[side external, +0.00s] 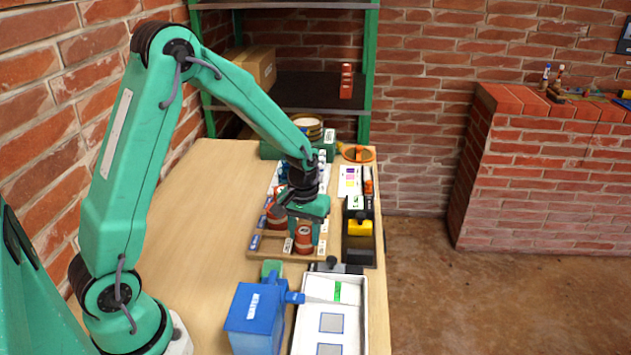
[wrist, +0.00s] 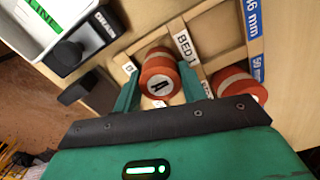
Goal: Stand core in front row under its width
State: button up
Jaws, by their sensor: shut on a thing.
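A red-orange core with a white label marked A (wrist: 158,82) sits between the two fingers of my gripper (wrist: 160,90) in the wrist view. In the side view my gripper (side external: 306,228) is shut on this core (side external: 304,241) at the front of the wooden rack (side external: 258,251). I cannot tell whether the core touches the rack floor. Labels reading BED 1 (wrist: 186,48), 46 mm (wrist: 252,20) and 50 mm (wrist: 257,69) are on the rack.
A blue WATER box (side external: 253,320) and a white tray (side external: 362,318) stand nearer the camera than the rack. A black holder with a yellow block (side external: 360,226) stands close on the rack's right. The left of the table (side external: 205,235) is clear.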

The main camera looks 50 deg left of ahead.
aim_at(304, 231)
jog(key=shift+f, duration=0.1)
jog(key=o, duration=1.2)
jog(key=shift+c, duration=0.2)
notch_tip(304, 231, up, 12)
jog(key=shift+r, duration=0.2)
dwell(0.4)
